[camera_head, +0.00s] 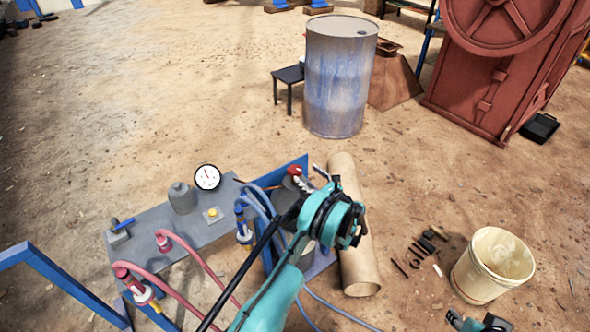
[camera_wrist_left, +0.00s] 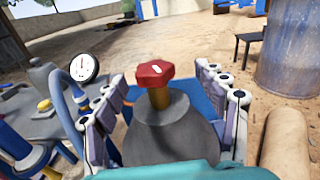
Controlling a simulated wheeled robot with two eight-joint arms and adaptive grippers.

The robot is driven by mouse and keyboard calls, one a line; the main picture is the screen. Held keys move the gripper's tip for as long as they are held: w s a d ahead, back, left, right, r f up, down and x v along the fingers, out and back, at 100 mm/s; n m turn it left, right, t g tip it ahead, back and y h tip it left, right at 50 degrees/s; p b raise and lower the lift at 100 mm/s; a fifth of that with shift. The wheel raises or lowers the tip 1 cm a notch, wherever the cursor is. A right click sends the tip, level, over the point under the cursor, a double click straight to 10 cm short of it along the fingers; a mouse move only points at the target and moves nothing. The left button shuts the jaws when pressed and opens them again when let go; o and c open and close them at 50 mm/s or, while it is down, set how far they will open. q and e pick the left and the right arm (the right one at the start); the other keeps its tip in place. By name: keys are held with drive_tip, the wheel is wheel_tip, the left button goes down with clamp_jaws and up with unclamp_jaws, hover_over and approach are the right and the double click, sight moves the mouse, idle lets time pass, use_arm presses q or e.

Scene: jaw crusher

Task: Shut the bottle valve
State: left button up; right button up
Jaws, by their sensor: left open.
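The bottle valve has a red knob (camera_wrist_left: 155,73) on a brass stem (camera_wrist_left: 159,97), on top of a grey bottle (camera_wrist_left: 178,135). In the head view the red knob (camera_head: 294,171) shows just beyond my left gripper (camera_head: 303,184), which hides much of the bottle. In the left wrist view my left gripper (camera_wrist_left: 165,88) is open, with one finger on each side of the knob and stem. Gaps show between the fingers and the knob. Only a small teal and black piece of my right arm shows at the bottom right edge of the head view.
A grey bench (camera_head: 150,222) with a pressure gauge (camera_head: 207,177) and red and blue hoses stands left of the bottle. A tan cylinder (camera_head: 360,270) lies on its right. A cream bucket (camera_head: 492,265) and a blue-grey drum (camera_head: 340,85) stand on open sandy ground.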

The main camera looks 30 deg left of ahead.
sight(295, 170)
use_arm(q)
drive_tip(key=shift+s+d+f+g+y, duration=0.15)
drive_tip(key=shift+s+f+g+y, duration=0.1)
drive_tip(key=shift+f, duration=0.2)
drive_tip(key=shift+s+d+f+g+y, duration=0.1)
drive_tip(key=shift+s+f+g+y, duration=0.1)
drive_tip(key=shift+f, duration=0.2)
drive_tip(key=shift+a, duration=0.35)
drive_tip(key=b+x, duration=0.2)
drive_tip(key=x, duration=0.3)
drive_tip(key=shift+w+a+f, duration=0.1)
drive_tip(key=shift+x, duration=0.8)
drive_tip(key=c, duration=1.2)
